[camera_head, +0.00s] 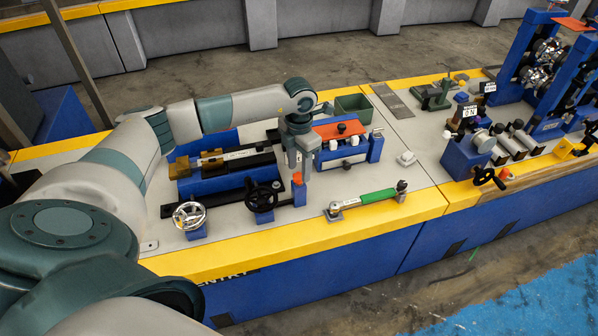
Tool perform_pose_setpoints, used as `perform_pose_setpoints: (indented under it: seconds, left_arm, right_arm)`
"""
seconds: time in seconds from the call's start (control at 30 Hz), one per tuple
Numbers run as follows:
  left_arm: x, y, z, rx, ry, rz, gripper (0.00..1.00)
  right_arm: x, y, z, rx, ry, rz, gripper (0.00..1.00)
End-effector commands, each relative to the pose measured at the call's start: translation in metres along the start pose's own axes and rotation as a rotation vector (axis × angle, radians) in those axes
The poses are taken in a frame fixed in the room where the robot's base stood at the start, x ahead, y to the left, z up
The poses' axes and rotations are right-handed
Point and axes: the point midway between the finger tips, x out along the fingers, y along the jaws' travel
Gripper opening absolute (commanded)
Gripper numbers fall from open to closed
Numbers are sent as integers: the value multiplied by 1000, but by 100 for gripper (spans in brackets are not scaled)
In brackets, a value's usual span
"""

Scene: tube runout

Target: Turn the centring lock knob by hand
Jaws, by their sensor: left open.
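My left arm reaches in from the left over the bench, and its gripper (299,168) points down, open, with its fingers apart. Just below the fingertips is a small orange-red knob (297,178) on a short blue post (299,194). It appears to be the centring lock knob, though I can read no label on it. The fingers partly cover the knob's top, and I cannot tell whether they touch it. My right gripper is not in view.
A black handwheel (262,197) stands close left of the post, with a chrome handwheel (190,215) further left. Behind the gripper is a blue fixture with an orange plate (338,130). The yellow front edge (300,243) is clear.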

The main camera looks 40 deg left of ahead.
Motion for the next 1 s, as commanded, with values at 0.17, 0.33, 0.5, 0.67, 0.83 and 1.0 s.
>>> perform_pose_setpoints:
  seconds: [0.17, 0.33, 0.5, 0.67, 0.83, 1.0]
  left_arm:
    - [-1, 0, 0, 25, 0, 0, 42]
    - [-1, 0, 0, 23, 0, 0, 42]
    - [4, 0, 0, 22, 0, 0, 42]
    - [13, 0, 0, 21, 1, 0, 42]
    - [19, 0, 0, 21, 1, 0, 42]
    - [20, 0, 0, 21, 1, 0, 42]
  right_arm:
    - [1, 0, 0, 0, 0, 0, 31]
    - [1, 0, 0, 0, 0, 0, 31]
    - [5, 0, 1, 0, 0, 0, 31]
    - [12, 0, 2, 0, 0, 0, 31]
    - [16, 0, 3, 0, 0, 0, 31]
    - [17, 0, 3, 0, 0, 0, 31]
